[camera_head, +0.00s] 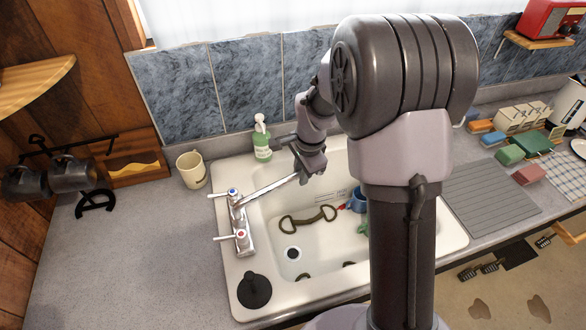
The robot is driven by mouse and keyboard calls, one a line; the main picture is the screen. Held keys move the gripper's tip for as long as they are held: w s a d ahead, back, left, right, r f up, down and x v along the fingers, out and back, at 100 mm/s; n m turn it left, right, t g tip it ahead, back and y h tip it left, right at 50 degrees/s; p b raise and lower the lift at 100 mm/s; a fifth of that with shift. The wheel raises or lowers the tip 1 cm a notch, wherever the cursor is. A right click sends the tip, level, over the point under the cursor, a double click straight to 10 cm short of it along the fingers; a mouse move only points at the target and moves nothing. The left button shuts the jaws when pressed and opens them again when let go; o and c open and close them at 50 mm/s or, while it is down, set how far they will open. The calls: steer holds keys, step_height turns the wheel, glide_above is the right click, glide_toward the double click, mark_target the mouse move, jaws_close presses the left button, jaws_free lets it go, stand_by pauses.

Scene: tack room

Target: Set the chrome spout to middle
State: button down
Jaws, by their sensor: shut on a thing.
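The chrome spout (267,189) extends from the faucet body (241,228) on the left rim of the white sink (235,272). It points right and slightly towards the back wall, over the back part of the basin. The faucet has a handle with a blue mark (233,192) and one with a red mark (240,236). My gripper (304,177) is shut on the spout near its free end. The gripper partly hides the spout's tip, and my arm hides the right part of the basin.
A green soap bottle (262,143) stands behind the sink, close to my wrist. A cream mug (192,170) stands at the back left. A black disc (254,290) lies on the front-left rim. In the basin lie a bronze-coloured two-ringed piece (309,219) and a blue mug (358,201).

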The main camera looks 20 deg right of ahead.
steer(key=shift+s+d+m+b, duration=0.15)
steer(key=shift+s+m+b, duration=0.7)
steer(key=shift+s, duration=0.9)
steer(key=c, duration=1.3)
jaws_free()
steer(key=s+r+p, duration=0.3)
steer(key=r+p, duration=0.1)
steer(key=r, duration=1.3)
steer(key=shift+s, duration=0.2)
